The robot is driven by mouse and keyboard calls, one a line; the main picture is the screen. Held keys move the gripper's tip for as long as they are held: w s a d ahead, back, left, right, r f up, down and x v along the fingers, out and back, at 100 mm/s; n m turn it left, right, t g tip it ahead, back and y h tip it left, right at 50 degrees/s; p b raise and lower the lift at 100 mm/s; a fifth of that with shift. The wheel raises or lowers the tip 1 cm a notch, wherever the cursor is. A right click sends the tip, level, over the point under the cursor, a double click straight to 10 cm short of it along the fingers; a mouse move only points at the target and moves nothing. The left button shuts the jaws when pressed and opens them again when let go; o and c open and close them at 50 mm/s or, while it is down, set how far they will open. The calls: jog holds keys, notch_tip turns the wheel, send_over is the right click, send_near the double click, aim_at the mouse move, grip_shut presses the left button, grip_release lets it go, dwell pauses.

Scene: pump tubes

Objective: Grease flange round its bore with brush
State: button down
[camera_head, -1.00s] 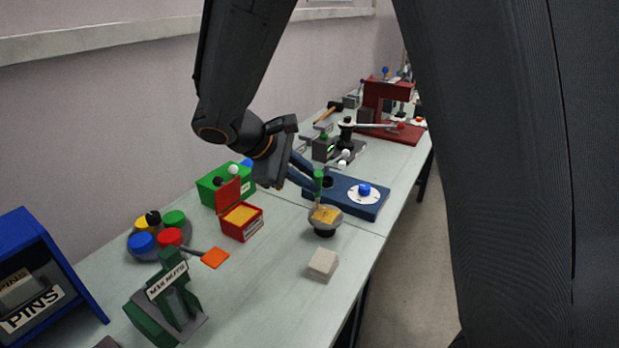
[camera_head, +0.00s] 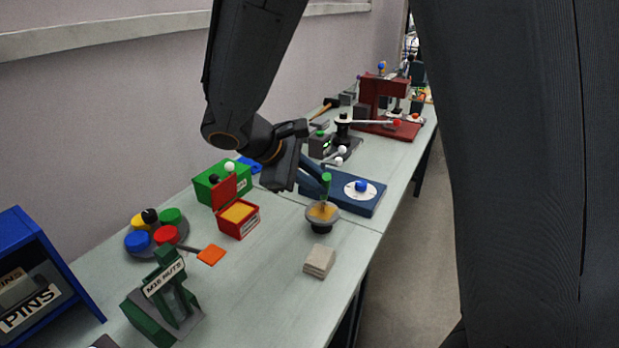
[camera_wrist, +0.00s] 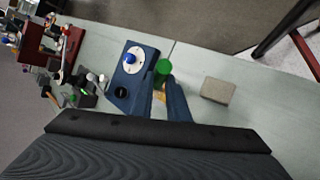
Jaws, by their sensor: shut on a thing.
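My gripper (camera_head: 325,182) is shut on the green handle of a brush (camera_head: 326,179). The green handle also shows between the fingers in the wrist view (camera_wrist: 163,68). The brush points down over a round grey piece, seemingly the flange (camera_head: 311,218), which sits on a short black stand. Yellow grease shows on its top face. The brush's lower end is at that face, near the middle; I cannot tell whether it touches. The bore is hidden. In the wrist view the fingers hide most of the flange.
A red box (camera_head: 244,228) with its lid open holds yellow stuff, left of the flange. A blue base with a white dial (camera_head: 361,190) lies behind right. A pale block (camera_head: 320,261) lies in front.

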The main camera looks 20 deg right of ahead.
jog(key=shift+s+d, duration=0.4)
jog(key=shift+s, duration=0.05)
jog(key=shift+w+a+f, duration=0.1)
jog(key=shift+w+a, duration=1.35)
notch_tip(320, 180, up, 6)
jog(key=p, duration=0.5)
notch_tip(320, 180, up, 3)
jog(key=shift+p, duration=1.2)
jog(key=shift+d, duration=0.1)
